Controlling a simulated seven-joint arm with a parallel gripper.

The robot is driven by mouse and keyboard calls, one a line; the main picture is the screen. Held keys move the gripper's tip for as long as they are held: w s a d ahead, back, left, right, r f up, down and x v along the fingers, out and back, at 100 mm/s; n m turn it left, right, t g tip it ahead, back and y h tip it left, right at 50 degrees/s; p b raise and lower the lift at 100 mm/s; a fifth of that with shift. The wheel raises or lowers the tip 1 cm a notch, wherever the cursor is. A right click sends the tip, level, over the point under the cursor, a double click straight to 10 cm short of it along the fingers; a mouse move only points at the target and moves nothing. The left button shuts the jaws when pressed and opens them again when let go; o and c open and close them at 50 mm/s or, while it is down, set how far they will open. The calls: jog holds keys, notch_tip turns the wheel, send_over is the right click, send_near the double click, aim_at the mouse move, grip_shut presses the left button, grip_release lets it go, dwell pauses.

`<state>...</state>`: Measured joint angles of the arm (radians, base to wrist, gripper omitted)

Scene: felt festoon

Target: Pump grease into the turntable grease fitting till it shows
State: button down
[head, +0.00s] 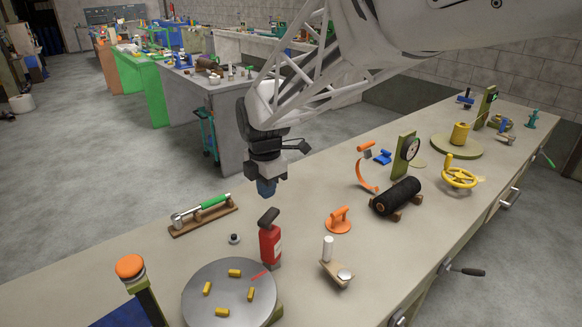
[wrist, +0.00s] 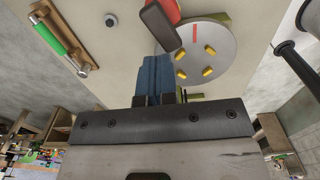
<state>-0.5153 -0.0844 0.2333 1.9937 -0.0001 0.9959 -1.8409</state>
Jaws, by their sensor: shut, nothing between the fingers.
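A red bottle-like pump (head: 270,246) with a dark top stands upright on the bench, beside the far right edge of the turntable. The turntable is a round grey disc (head: 232,306) with several yellow pegs and a red mark near its edge. I cannot make out the grease fitting or any grease. My gripper (head: 267,190) is shut and empty, pointing down above the bench, over and beyond the pump's dark top. In the wrist view its blue fingers (wrist: 154,80) are together, just below the pump's dark top (wrist: 161,24); the disc (wrist: 196,50) is to the right.
A green-handled tool (head: 207,208) lies on a wooden rest at left, with a small dark knob (head: 234,239) nearby. An orange-topped post (head: 130,268) stands front left. An orange handle (head: 339,220), a wooden block with a white cylinder (head: 328,248) and a black roll (head: 396,196) stand right.

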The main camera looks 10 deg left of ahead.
notch_tip(320, 180, up, 6)
dwell(0.4)
dwell(0.8)
dwell(0.4)
jog(key=s+d+r+m+t, duration=0.1)
jog(key=s+d+m, duration=0.5)
jog(key=d, duration=0.4)
jog(key=s+d+m, duration=0.4)
jog(key=d+m, duration=0.3)
jog(key=d, duration=0.2)
jog(key=s+d+f+m, duration=0.2)
jog(key=s+d+m, duration=0.4)
jog(key=s+m, duration=0.1)
jog(key=s+d+f+m+t, duration=0.1)
jog(key=s+d+f+m, duration=0.1)
jog(key=s+d+m, duration=0.4)
jog(key=shift+s+f+m+t, duration=0.3)
jog(key=shift+s+m, duration=0.3)
jog(key=shift+s, duration=0.2)
